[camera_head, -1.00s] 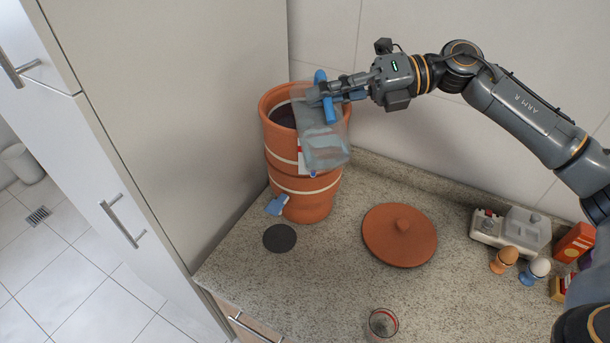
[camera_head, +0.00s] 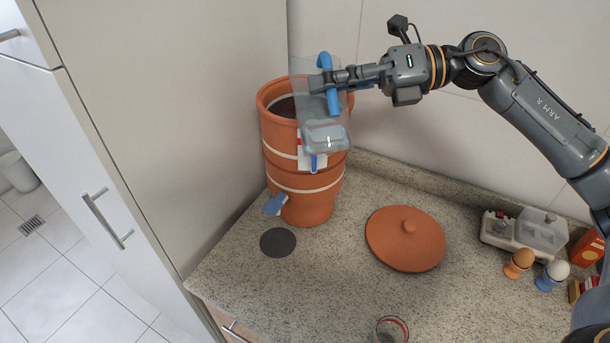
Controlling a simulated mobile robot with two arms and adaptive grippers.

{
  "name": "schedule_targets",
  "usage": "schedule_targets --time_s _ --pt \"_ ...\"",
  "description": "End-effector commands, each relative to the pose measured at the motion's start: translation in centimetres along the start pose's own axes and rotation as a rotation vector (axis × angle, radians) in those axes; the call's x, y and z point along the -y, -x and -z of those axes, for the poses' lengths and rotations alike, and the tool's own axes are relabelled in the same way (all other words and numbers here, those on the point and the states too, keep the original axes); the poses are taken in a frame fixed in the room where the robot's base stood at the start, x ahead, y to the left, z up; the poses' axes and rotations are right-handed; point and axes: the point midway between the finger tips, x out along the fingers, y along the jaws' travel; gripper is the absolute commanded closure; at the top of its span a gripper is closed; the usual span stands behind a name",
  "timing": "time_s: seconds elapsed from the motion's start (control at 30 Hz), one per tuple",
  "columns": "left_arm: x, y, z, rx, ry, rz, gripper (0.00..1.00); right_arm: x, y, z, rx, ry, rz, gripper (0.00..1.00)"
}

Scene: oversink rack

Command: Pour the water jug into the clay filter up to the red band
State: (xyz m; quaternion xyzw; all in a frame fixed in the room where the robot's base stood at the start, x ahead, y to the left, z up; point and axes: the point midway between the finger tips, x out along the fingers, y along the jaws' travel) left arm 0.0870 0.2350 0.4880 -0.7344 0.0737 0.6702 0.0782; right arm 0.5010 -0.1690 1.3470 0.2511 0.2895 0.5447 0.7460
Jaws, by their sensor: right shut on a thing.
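The clay filter (camera_head: 283,150) stands on the counter at the back left. It is a tall orange pot with pale bands, and its top is open and dark inside. The clear water jug (camera_head: 308,95) with a blue handle (camera_head: 324,65) is in front of the filter's right rim, nearly upright. Some water (camera_head: 325,137) shows at the jug's bottom. My right gripper (camera_head: 325,84) is shut on the jug's handle. A white label with a little red on it (camera_head: 305,158) is partly behind the jug. The water level inside the filter cannot be seen. My left gripper is out of view.
The clay lid (camera_head: 405,240) and a dark round disc (camera_head: 278,242) lie on the counter. A glass with a red rim (camera_head: 391,330) is at the front. A grey appliance (camera_head: 525,232), egg cups and boxes stand right. A tall cabinet (camera_head: 170,120) closes the left side.

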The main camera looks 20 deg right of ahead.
Motion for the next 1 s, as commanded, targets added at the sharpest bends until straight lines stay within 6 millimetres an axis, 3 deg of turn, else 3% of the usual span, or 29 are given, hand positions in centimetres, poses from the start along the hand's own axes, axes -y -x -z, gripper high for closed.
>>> schedule_targets --time_s 0.03,0.5,1.0 --pt "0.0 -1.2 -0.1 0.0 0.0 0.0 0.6 0.3 -0.1 0.4 0.008 0.029 -0.001 1.0" --pt "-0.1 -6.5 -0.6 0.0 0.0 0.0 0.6 -0.3 0.1 1.5 0.064 0.277 0.001 1.0" --pt "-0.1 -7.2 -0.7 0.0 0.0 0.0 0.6 -0.9 0.2 1.2 0.079 0.347 0.001 1.0"
